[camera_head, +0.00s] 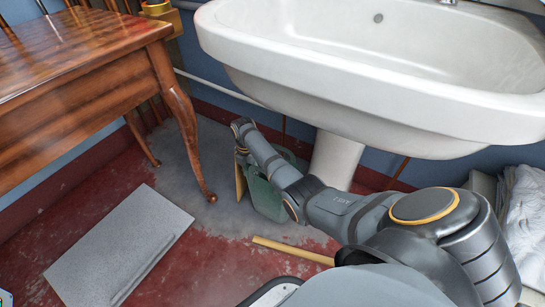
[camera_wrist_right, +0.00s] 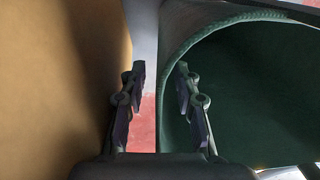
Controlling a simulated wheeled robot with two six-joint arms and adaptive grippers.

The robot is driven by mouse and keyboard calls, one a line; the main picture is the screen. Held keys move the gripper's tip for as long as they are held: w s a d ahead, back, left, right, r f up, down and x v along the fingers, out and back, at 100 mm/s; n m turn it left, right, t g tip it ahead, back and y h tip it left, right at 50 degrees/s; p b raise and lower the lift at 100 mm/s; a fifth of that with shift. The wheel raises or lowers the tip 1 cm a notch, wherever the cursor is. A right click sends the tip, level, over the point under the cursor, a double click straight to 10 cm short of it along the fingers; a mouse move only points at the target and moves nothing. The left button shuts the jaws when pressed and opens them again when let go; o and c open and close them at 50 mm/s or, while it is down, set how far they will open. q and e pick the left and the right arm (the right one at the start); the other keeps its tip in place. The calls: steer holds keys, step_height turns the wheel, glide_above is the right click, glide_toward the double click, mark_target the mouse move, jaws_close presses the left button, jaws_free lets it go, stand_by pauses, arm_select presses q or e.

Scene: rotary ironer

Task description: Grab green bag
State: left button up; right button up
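The green bag (camera_head: 266,198) stands on the floor by the sink pedestal in the head view, partly covered by my right arm. In the right wrist view the green bag (camera_wrist_right: 250,95) fills the right side, its curved rim and dark inside showing. My right gripper (camera_wrist_right: 160,68) is open. Its right finger appears over the bag's opening and its left finger outside the wall, with the bag's edge between them. I cannot tell whether they touch. In the head view the gripper itself is mostly hidden behind the arm. My left gripper is not in view.
A tan object (camera_wrist_right: 50,90) is close beside the left finger; it also shows in the head view (camera_head: 240,184). The white sink (camera_head: 380,60) overhangs from above. A wooden table (camera_head: 80,85) stands left. A grey panel (camera_head: 120,250) and a yellow strip (camera_head: 292,251) lie on the floor.

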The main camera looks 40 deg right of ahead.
jaws_close()
stand_by(0.5)
